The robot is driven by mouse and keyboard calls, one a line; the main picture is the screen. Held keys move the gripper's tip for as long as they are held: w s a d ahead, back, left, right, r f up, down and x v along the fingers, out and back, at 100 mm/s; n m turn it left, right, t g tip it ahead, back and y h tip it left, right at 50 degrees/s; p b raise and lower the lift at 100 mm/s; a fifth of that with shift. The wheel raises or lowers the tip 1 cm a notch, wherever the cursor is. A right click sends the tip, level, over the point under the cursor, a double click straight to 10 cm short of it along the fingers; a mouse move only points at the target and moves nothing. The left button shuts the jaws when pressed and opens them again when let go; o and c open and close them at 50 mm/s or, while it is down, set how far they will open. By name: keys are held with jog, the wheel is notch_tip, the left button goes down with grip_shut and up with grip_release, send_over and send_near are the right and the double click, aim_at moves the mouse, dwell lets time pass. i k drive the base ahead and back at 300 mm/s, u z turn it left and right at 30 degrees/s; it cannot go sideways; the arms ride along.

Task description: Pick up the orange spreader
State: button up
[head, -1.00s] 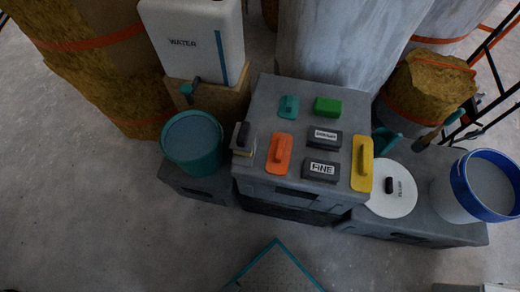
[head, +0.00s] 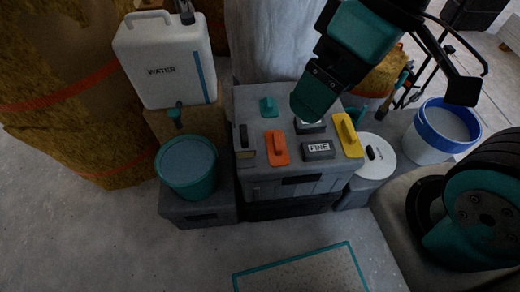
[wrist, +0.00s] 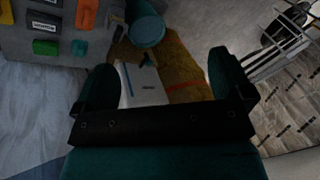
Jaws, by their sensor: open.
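The orange spreader (head: 277,149) lies on top of the grey box (head: 268,190), handle up, left of the block marked FINE (head: 318,150). It also shows at the top of the wrist view (wrist: 87,14), left of my gripper. My gripper (wrist: 163,80) is open, with its two teal fingers wide apart and nothing between them. In the head view my arm reaches in from the upper right, above the box's back right part. It is apart from the spreader and hides the green block and part of another grey block.
A teal float (head: 269,107) and a yellow float (head: 347,135) share the box top. A teal bucket (head: 187,170) and white water container (head: 165,60) stand left. A white lidded tub (head: 376,156) and blue-rimmed bucket (head: 442,131) stand right. The floor in front is partly clear.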

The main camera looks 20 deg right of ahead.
aim_at(278, 155)
jog(key=z, duration=0.05)
jog(key=k, duration=0.5)
jog(key=u, duration=0.8)
jog(key=i, duration=0.75)
jog(key=z, duration=1)
